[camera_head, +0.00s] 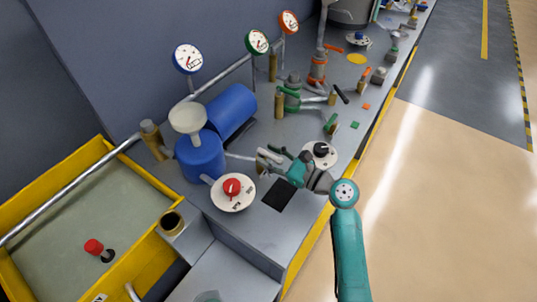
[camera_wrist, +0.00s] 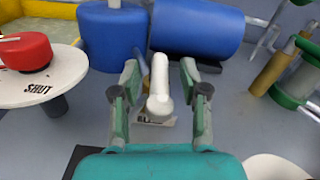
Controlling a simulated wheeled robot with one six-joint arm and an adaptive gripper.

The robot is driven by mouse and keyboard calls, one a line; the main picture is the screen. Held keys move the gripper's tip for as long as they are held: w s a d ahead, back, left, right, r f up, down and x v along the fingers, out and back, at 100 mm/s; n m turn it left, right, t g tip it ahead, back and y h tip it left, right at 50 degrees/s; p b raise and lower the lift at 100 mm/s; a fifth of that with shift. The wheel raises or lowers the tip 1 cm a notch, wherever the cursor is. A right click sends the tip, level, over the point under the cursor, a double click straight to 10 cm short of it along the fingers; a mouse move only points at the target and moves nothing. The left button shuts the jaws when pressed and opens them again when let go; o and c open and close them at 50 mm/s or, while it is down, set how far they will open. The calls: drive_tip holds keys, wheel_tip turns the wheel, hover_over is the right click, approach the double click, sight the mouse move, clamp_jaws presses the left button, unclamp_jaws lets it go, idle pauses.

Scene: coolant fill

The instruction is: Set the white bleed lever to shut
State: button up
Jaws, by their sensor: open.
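The white bleed lever (camera_wrist: 160,85) stands on the grey bench top, with a small, partly hidden label (camera_wrist: 155,121) at its foot. In the wrist view my gripper (camera_wrist: 159,78) is open, with one finger on each side of the lever. I cannot tell whether either finger touches it. In the head view my gripper (camera_head: 272,161) is over the bench, right of the blue tank, and largely hides the lever. The lever's set position cannot be read.
A red knob (camera_head: 232,187) on a white dial plate marked SHUT stands left of my gripper. Blue tanks (camera_head: 202,157) stand behind it. A black knob (camera_head: 320,149) on another dial is close on the right. A yellow-rimmed basin (camera_head: 150,242) is at left.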

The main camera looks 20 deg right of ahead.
drive_tip(key=shift+w+a, duration=0.25)
drive_tip(key=shift+w, duration=0.05)
clamp_jaws()
